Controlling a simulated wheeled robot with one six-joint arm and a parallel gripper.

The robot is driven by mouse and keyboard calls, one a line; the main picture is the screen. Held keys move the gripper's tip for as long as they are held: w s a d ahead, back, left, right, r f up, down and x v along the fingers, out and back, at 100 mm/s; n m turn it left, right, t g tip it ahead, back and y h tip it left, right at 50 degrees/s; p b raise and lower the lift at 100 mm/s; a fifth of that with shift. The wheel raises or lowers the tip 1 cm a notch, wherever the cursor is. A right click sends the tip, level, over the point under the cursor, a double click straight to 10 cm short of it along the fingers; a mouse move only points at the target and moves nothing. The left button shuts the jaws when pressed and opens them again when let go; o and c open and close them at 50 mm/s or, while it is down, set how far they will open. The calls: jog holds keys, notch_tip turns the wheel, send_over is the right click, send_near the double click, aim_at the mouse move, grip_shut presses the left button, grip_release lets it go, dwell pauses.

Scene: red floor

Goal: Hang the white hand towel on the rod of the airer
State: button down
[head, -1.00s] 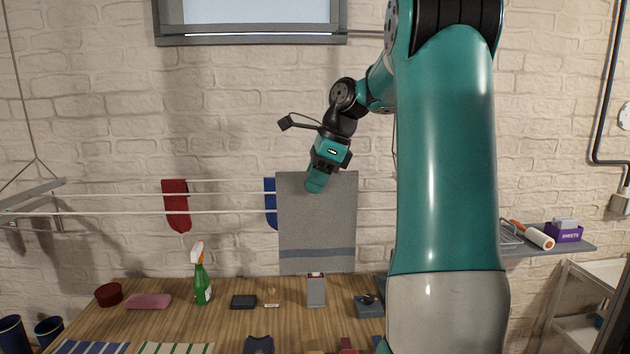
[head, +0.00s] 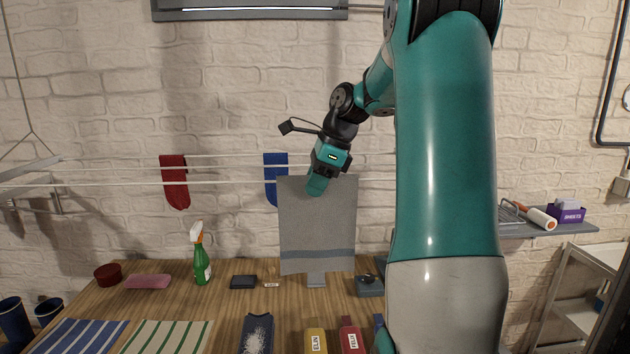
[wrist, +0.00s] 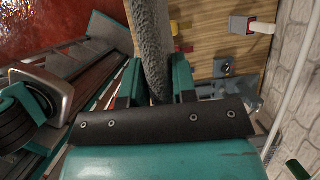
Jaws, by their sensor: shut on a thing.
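The hand towel (head: 318,225) looks pale grey with a blue-grey band near its lower edge. My gripper (head: 316,186) is shut on its top edge, and the towel hangs flat and open below. The wrist view shows the grey cloth (wrist: 150,45) edge-on between the fingers. The airer's white rods (head: 110,184) run across the wall and pass behind the towel in the head view. The towel's top edge appears just above the lower rod and below the upper one. I cannot tell the gap in depth between towel and rods.
A red cloth (head: 175,185) and a blue cloth (head: 272,180) hang on the airer, the blue one close beside the towel. Below is a wooden bench (head: 225,305) with a green spray bottle (head: 201,265) and folded striped cloths (head: 165,338). The rod between red and blue cloths is bare.

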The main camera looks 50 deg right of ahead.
dwell(0.3)
jog(key=c, duration=0.8)
grip_release()
jog(key=p+v, duration=0.8)
jog(key=v, duration=0.9)
jog(key=shift+r, duration=0.15)
